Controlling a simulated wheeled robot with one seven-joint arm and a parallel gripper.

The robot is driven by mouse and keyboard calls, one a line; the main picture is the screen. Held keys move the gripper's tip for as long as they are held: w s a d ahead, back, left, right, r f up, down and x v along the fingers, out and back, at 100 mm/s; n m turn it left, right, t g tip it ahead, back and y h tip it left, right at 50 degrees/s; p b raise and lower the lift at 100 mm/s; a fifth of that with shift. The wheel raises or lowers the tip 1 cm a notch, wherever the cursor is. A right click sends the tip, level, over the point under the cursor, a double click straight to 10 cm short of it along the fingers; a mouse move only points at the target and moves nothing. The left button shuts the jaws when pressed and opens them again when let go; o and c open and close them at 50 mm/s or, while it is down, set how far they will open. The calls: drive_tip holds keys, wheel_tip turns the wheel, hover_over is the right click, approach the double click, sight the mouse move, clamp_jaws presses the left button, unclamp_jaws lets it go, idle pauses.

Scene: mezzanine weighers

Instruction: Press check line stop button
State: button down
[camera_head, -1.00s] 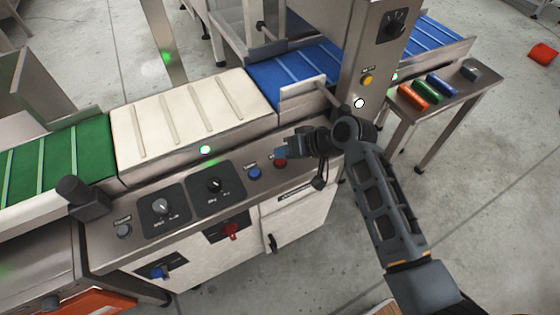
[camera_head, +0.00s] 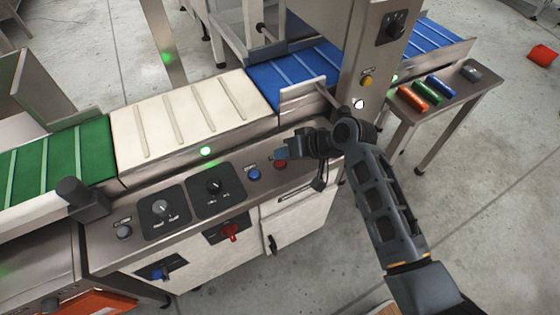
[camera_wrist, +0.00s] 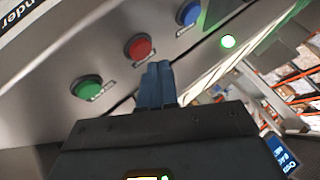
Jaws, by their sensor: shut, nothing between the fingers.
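A red button (camera_head: 281,163) sits at the right end of the steel control panel, beside a blue button (camera_head: 254,174). In the wrist view the red button (camera_wrist: 139,47) lies between a green button (camera_wrist: 87,90) and the blue button (camera_wrist: 188,12). Its label is too blurred to read. My gripper (camera_head: 281,154) is shut and empty, over the panel right by the red button. In the wrist view its blue-grey fingertips (camera_wrist: 159,67) show just below and right of the red button. I cannot tell whether they touch the panel. The green button is hidden in the head view.
Two black dials (camera_head: 160,208) and a grey button (camera_head: 124,232) are on the panel's left. A conveyor with a white belt (camera_head: 185,115) runs behind. A steel post (camera_head: 365,60) carries a yellow button (camera_head: 366,81). A side table (camera_head: 455,100) stands right.

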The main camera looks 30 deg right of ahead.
sight(284, 164)
drive_tip(key=shift+f, duration=0.15)
idle(0.7)
drive_tip(key=shift+f, duration=0.3)
drive_tip(key=shift+f+b, duration=0.4)
drive_tip(key=shift+f, duration=0.05)
idle(0.8)
drive_tip(key=shift+r, duration=0.1)
drive_tip(key=shift+r+p, duration=0.8)
drive_tip(key=shift+p, duration=0.1)
wheel_tip(284, 164, up, 5)
drive_tip(key=p, duration=0.4)
drive_tip(key=shift+p, duration=0.3)
idle(0.4)
